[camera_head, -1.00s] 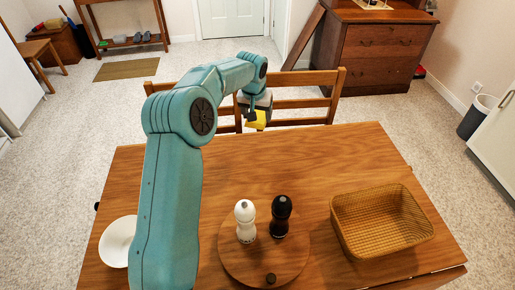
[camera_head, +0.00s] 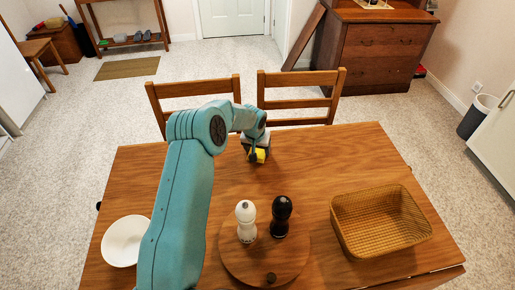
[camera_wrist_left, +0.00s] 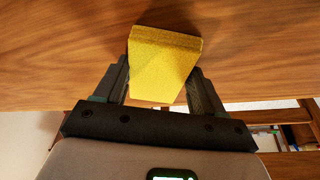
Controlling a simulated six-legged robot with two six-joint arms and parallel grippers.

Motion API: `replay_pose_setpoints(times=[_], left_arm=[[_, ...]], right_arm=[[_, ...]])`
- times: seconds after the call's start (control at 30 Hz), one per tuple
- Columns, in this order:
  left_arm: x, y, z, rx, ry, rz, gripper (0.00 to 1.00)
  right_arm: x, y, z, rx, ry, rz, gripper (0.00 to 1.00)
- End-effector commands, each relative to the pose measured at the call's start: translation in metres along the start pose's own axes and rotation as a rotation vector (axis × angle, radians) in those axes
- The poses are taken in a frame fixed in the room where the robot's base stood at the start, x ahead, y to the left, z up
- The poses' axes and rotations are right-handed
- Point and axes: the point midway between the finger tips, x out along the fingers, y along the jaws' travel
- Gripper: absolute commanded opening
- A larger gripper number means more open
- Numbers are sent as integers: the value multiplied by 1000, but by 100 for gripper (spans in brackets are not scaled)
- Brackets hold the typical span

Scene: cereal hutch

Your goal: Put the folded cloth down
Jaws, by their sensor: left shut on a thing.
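The folded cloth (camera_wrist_left: 163,62) is yellow and sits between the two fingers of my left gripper (camera_wrist_left: 160,85) in the left wrist view. My left gripper is shut on it. In the head view the yellow cloth (camera_head: 258,156) shows just below my left gripper (camera_head: 256,150), over the far part of the wooden table (camera_head: 330,155). I cannot tell whether the cloth touches the tabletop. My right gripper is not in view.
A round wooden board (camera_head: 240,271) holds a white mill (camera_head: 246,222) and a black mill (camera_head: 281,215). Two chairs (camera_head: 300,93) stand behind the table. The tabletop's far right is clear.

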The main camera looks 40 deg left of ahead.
Motion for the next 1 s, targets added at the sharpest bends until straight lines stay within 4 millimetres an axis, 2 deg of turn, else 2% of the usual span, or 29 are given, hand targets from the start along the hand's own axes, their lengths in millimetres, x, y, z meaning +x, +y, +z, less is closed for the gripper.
replay_pose_setpoints(times=[0.4, 0.43, 0.5, 1.0], left_arm=[[8, 0, 3, 1, -1, 0, 41], [7, 0, 2, 1, -1, 0, 79], [7, 0, 3, 0, -2, 0, 95], [8, 4, 5, 4, -7, 4, 95]], right_arm=[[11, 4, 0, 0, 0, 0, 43], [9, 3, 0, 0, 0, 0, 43], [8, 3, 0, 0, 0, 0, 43], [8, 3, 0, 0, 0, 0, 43]])
